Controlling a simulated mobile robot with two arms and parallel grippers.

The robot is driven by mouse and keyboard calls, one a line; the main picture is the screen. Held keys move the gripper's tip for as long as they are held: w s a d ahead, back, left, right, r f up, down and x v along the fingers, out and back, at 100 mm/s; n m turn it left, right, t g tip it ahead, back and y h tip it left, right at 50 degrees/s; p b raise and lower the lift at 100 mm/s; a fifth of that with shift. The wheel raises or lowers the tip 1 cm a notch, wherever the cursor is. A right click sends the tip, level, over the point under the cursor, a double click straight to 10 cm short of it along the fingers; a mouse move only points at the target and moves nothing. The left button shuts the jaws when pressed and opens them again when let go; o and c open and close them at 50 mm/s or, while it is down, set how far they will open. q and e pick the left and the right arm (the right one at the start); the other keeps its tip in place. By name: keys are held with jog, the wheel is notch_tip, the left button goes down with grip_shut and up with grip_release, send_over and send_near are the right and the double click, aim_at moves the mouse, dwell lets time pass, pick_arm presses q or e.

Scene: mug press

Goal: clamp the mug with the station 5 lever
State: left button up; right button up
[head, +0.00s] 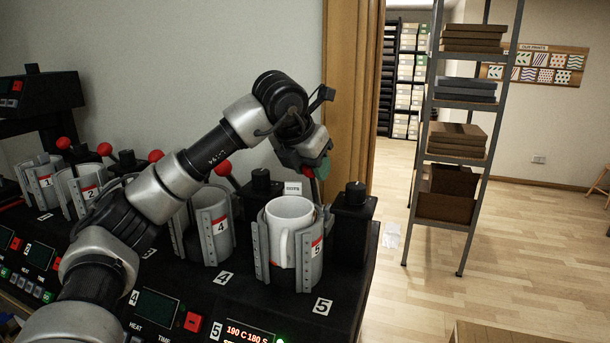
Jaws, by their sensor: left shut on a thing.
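The white mug (281,248) stands upright in the grey clamp of station 5 (312,262), its handle towards me. The clamp is around the mug's sides and has a gap at the handle. My left gripper (316,170) is behind and above the mug, shut on the station 5 lever (309,173), of which a bit of red shows. The gripper itself hides most of the lever. My right gripper is not in view.
Stations 1, 2 and 4 (209,240) stand to the left with grey clamps and red-knobbed levers. My left arm passes in front of station 3. A black post (352,225) stands right of the mug near the bench edge. A shelf rack (465,105) stands on the open floor.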

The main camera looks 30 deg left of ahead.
pick_arm(q)
jog(key=shift+w+a+r+p, duration=0.1)
jog(key=shift+w+r+p, duration=0.15)
jog(key=shift+w+p, duration=0.1)
jog(key=shift+w+a+r+p, duration=0.1)
jog(key=shift+w+r+p, duration=0.05)
jog(key=shift+w+p, duration=0.35)
jog(key=shift+w+a+r+p, duration=0.1)
jog(key=shift+w+p, duration=0.25)
jog(key=shift+w, duration=0.1)
jog(key=shift+w+a, duration=0.1)
jog(key=shift+w, duration=0.2)
jog(key=shift+w+a+r+p, duration=0.1)
jog(key=shift+w+p, duration=0.25)
jog(key=shift+p, duration=0.15)
jog(key=shift+w+a+p, duration=0.15)
jog(key=shift+w+p, duration=0.25)
jog(key=shift+w, duration=0.2)
jog(key=shift+w+a+p, duration=0.15)
jog(key=shift+w+p, duration=0.25)
jog(key=shift+w, duration=0.15)
